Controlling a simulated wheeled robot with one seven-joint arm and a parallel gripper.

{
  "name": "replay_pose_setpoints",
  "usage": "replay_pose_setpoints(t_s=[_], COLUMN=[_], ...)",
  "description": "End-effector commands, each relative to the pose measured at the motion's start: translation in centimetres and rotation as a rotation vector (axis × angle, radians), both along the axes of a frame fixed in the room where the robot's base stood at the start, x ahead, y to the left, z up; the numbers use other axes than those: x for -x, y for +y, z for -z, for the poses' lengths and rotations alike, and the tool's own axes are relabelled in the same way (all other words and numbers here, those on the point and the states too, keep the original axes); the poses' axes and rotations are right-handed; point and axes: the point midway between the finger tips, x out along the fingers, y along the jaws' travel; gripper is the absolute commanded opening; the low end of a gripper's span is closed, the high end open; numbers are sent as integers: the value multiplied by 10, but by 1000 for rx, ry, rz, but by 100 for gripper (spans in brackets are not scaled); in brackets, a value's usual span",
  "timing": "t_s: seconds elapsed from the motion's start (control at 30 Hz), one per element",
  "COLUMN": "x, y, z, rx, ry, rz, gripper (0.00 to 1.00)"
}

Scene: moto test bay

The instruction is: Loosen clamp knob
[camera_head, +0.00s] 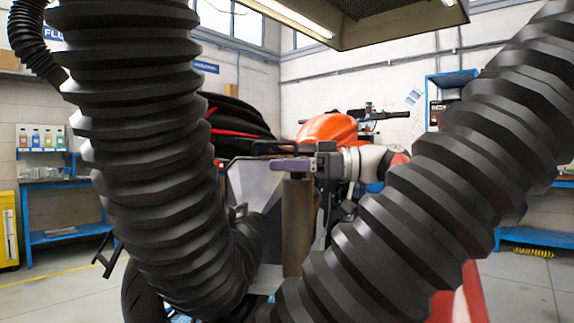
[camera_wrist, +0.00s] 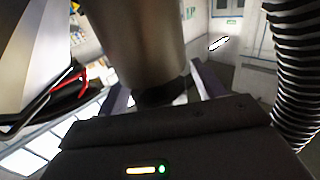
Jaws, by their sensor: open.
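A grey-brown cylindrical post (camera_head: 297,225) stands upright near the centre of the head view. It fills the top middle of the wrist view (camera_wrist: 147,40). A dark piece (camera_wrist: 162,93) at the post's end looks like the clamp knob; its shape is mostly hidden behind my gripper's body. My gripper (camera_head: 288,165) is at the post's top end in the head view, its purple fingers lying level. In the wrist view my gripper (camera_wrist: 160,80) is open, with one finger on each side of the post's end. I cannot tell whether they touch it.
Two thick black corrugated hoses, left (camera_head: 145,130) and right (camera_head: 430,190), crowd the foreground and hide much of the bay. An orange motorcycle (camera_head: 328,129) stands behind. A grey angled panel (camera_head: 252,190) is close left of the post. Blue shelving (camera_head: 45,208) lines the left wall.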

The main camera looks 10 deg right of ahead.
Motion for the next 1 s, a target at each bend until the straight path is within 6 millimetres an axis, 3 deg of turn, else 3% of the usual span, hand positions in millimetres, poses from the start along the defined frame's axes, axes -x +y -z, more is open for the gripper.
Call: replay_pose_setpoints(t_s=[0.5,1.0], x=[18,21], y=[-68,-75], z=[-1,0], rx=[-1,-1], ry=[-1,0], rz=[1,0], gripper=[68,68])
